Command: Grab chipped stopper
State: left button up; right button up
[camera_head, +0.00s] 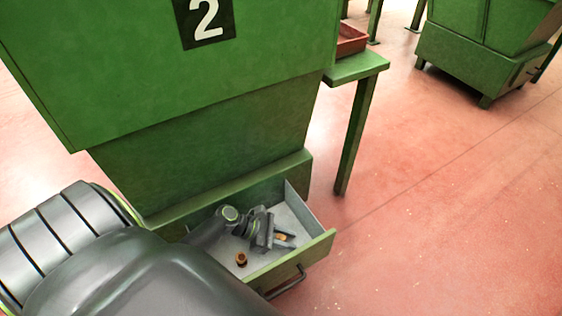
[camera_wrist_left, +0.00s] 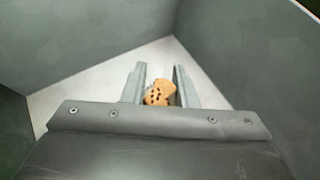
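A cork stopper (camera_wrist_left: 157,94) with dark pits and an uneven, notched outline lies between the fingers of my left gripper (camera_wrist_left: 160,84). It also shows in the head view as a small tan spot (camera_head: 281,238) between the fingers. My left gripper (camera_head: 285,240) reaches down into the open drawer, with its fingers apart on both sides of the stopper. I see no clear grip on it; any contact is hard to make out. Another brown stopper (camera_head: 241,259) stands on the drawer floor, nearer to me. My right gripper is not in view.
The drawer (camera_head: 320,246) is pulled out from a green cabinet (camera_head: 215,160) marked 2, and its walls enclose the gripper closely. A green side table (camera_head: 357,67) with a red tray (camera_head: 351,40) stands at the right.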

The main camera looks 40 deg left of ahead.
pick_arm(q)
jog(key=c, duration=0.3)
jog(key=shift+c, duration=0.2)
